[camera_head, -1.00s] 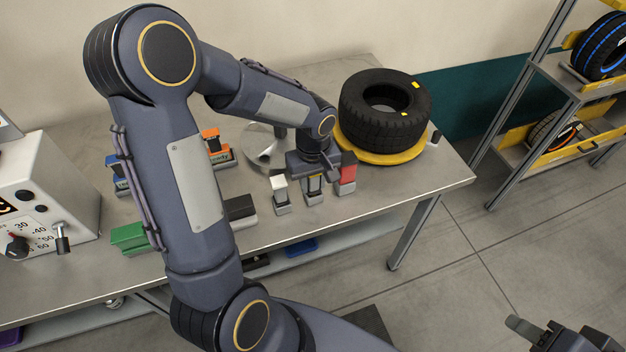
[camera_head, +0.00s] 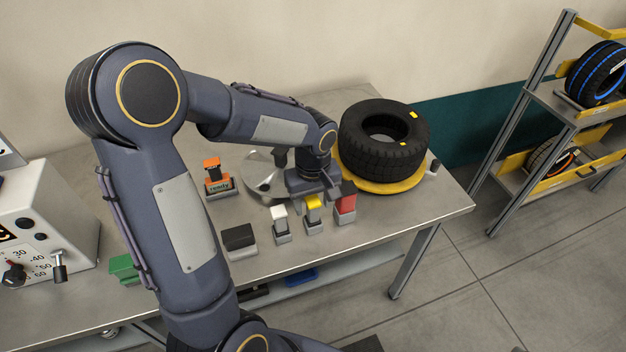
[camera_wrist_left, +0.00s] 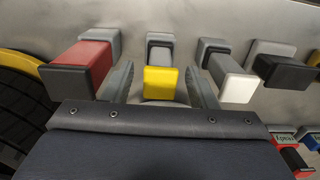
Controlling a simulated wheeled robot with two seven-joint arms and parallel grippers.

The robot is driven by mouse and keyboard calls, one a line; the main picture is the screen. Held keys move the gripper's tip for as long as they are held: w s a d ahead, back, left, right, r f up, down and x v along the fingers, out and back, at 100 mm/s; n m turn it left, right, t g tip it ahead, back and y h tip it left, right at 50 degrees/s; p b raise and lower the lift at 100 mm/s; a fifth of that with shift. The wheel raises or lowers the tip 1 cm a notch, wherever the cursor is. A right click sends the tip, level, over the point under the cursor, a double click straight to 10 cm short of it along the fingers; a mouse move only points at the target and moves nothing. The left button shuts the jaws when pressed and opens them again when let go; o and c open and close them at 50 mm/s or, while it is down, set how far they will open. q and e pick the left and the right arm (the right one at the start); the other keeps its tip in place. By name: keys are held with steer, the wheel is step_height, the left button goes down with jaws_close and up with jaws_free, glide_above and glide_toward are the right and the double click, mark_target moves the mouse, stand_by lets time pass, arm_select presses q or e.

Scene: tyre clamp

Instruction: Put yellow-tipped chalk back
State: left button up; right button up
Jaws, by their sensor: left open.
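The yellow-tipped chalk (camera_head: 313,202) stands upright in a small grey holder (camera_head: 313,227) near the table's front edge. My left gripper (camera_head: 322,192) is open, just behind and above the yellow tip in the head view. In the left wrist view the yellow tip (camera_wrist_left: 160,82) shows between the two spread fingers, with a gap on each side. My right gripper is out of view.
A tyre (camera_head: 384,140) lies on a yellow round stand (camera_head: 385,187) close to the right of my left wrist. A shelf with tyres (camera_head: 543,98) is at the right.

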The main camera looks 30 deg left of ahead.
arm_select(q)
step_height(320, 180, up, 7)
steer(key=shift+s+r, duration=0.1)
steer(key=shift+r, duration=0.6)
steer(key=s+d+r+m+t+h, duration=0.1)
steer(key=s+m, duration=0.3)
steer(key=s, duration=0.4)
steer(key=s+d+r+m+t+h, duration=0.1)
steer(key=s+d+m+t+h, duration=0.1)
steer(key=s, duration=0.6)
steer(key=d+m+t, duration=0.1)
steer(key=m+t, duration=0.1)
steer(key=shift+s+r+t+h, duration=0.15)
steer(key=shift+s+t+h, duration=0.15)
steer(key=shift+s+h, duration=0.1)
